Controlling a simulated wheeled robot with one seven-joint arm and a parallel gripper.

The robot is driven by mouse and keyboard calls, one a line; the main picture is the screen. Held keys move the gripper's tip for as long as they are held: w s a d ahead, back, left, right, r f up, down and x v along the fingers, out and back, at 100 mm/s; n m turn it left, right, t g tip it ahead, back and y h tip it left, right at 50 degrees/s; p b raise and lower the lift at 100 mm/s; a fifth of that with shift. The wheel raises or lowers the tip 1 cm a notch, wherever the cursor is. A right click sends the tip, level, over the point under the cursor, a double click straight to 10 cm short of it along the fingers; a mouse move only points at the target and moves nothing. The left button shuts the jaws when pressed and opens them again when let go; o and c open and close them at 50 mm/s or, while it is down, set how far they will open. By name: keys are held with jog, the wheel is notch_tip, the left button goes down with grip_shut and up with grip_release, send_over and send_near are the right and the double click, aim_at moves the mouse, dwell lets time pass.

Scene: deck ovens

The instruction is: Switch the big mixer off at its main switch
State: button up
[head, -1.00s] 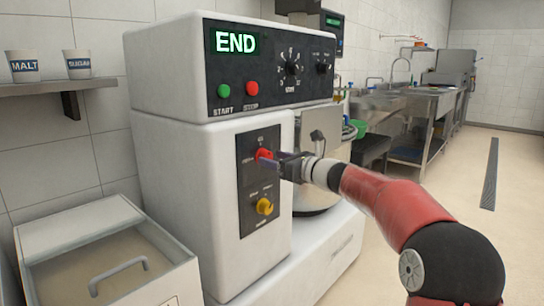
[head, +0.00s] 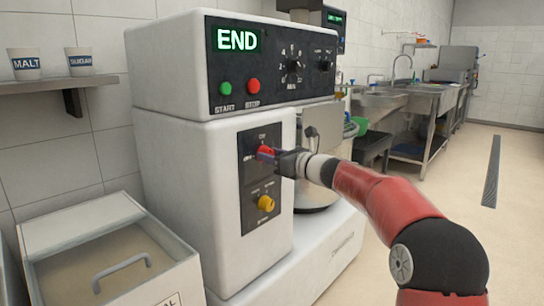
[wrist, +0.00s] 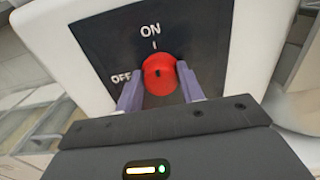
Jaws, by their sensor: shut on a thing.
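The big mixer (head: 170,180) is a white machine with a green END display (head: 237,40). Its main switch is a red rotary knob (head: 263,150) on a black plate on the column, also seen in the wrist view (wrist: 159,78). There, ON is printed above the knob and OFF to its left. The dark mark on the knob looks roughly upright, toward ON. My gripper (head: 268,156) is at the knob. In the wrist view, my gripper (wrist: 158,84) has one purple finger on each side of the knob, shut on it. The fingers partly hide the knob's sides.
A yellow knob (head: 265,203) sits below the main switch. Green START (head: 226,88) and red STOP (head: 253,86) buttons are on the upper panel. A white bin (head: 100,250) stands at lower left.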

jog(key=shift+n+b, duration=0.3)
jog(key=shift+b, duration=0.05)
jog(key=shift+s+a+f+n+b, duration=0.1)
jog(key=shift+f+n+b, duration=0.05)
jog(key=shift+n+b, duration=3.6)
jog(key=shift+s+a+f+n+b, duration=0.1)
jog(key=shift+n+b, duration=2.55)
jog(key=shift+n, duration=2.2)
jog(key=o, duration=1)
